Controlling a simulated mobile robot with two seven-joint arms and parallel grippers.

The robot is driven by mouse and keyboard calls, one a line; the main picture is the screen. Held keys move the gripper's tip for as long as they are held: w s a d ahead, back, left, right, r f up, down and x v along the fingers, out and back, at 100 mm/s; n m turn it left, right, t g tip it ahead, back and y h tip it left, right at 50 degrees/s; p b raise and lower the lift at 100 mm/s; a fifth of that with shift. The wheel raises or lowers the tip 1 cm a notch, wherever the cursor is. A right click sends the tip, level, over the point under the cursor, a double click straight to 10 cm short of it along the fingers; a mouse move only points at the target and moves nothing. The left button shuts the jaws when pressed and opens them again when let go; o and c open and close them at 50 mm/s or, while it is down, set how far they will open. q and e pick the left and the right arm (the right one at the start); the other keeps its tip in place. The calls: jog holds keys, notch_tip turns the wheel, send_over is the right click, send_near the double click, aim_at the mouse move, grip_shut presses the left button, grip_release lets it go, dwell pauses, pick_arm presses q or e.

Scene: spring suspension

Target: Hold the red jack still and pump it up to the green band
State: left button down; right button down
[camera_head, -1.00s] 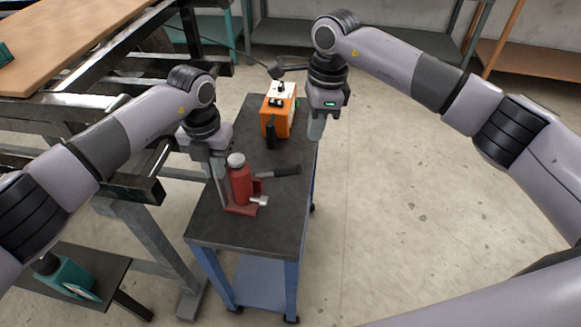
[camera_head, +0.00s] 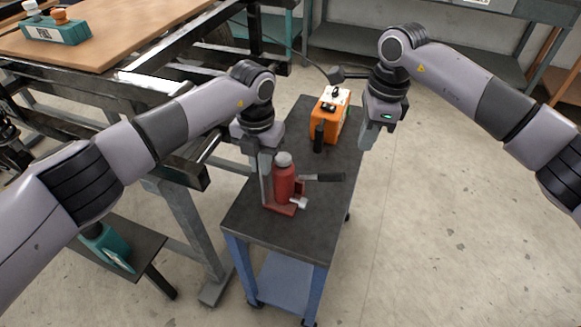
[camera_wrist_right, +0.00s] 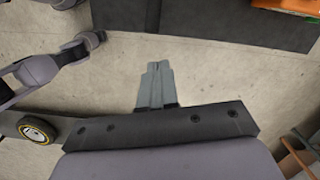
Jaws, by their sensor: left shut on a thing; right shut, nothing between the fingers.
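The red jack (camera_head: 284,184) stands upright on the dark top of a blue-legged cart (camera_head: 265,226). Its lever with a black grip (camera_head: 325,177) sticks out to the right, roughly level. My left gripper (camera_head: 267,186) is shut on the jack at its left side; the jack partly hides the fingers. My right gripper (camera_head: 370,136) is shut and empty, above the cart's right edge, apart from the lever and beyond its end. Its closed fingers (camera_wrist_right: 157,88) show in the right wrist view with nothing between them. I cannot make out a green band.
An orange box (camera_head: 331,118) with a dark cylinder (camera_head: 319,136) beside it stands at the cart's far end. A dark metal frame and wooden bench top (camera_head: 115,38) stand at the left. Open concrete floor (camera_head: 430,215) lies to the right. The cart's front top is clear.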

jog(key=shift+s+a+f+y, duration=0.15)
jog(key=shift+a+f+y, duration=0.65)
jog(key=shift+a+f, duration=0.2)
